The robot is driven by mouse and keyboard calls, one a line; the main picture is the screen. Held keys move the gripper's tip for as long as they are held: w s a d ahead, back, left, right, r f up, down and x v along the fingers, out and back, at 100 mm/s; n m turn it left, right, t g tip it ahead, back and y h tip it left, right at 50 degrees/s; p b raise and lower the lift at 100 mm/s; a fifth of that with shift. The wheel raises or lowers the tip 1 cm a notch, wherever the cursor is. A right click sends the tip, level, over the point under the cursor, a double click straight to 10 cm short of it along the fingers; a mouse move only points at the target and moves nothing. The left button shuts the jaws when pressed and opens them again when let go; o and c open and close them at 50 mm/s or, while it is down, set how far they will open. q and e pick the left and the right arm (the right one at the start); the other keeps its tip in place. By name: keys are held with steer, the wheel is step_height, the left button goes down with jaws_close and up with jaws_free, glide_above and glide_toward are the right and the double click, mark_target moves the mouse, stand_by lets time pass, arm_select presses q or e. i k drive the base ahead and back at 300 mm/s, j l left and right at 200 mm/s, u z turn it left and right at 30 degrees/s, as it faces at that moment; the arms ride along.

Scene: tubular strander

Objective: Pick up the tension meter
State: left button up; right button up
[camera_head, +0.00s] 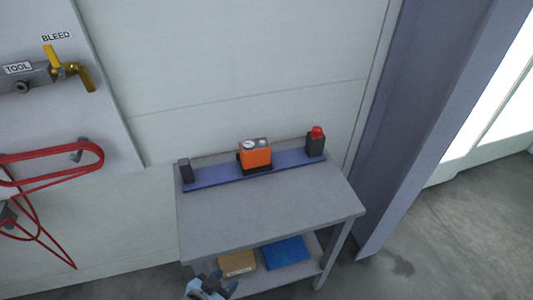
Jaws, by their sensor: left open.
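The tension meter (256,154) looks like an orange box with a grey top that carries a round dial. It stands upright in a dark holder on a blue strip (215,175) along the back of a grey table (270,210). My left gripper (212,284) shows at the bottom edge, in front of the table and well apart from the meter. It is open, with nothing seen between its fingers. My right gripper is not in view.
A dark block (186,171) and a dark post with a red top (315,142) flank the meter. The tabletop's front is clear. A cardboard box (237,263) and blue item (285,252) lie on the lower shelf. A red hose (50,154) hangs left; a blue-grey column (415,110) stands right.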

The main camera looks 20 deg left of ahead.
mark_target(252, 154)
steer(key=i+l, duration=0.1)
steer(key=l, duration=0.25)
steer(key=i+l, duration=0.1)
steer(key=l, duration=0.25)
steer(key=i+l, duration=0.1)
steer(key=l, duration=0.25)
steer(key=l+u, duration=0.1)
steer(key=u, duration=0.35)
steer(key=l+u, duration=0.1)
steer(key=u, duration=0.35)
steer(key=l+u, duration=0.15)
steer(key=u, duration=0.35)
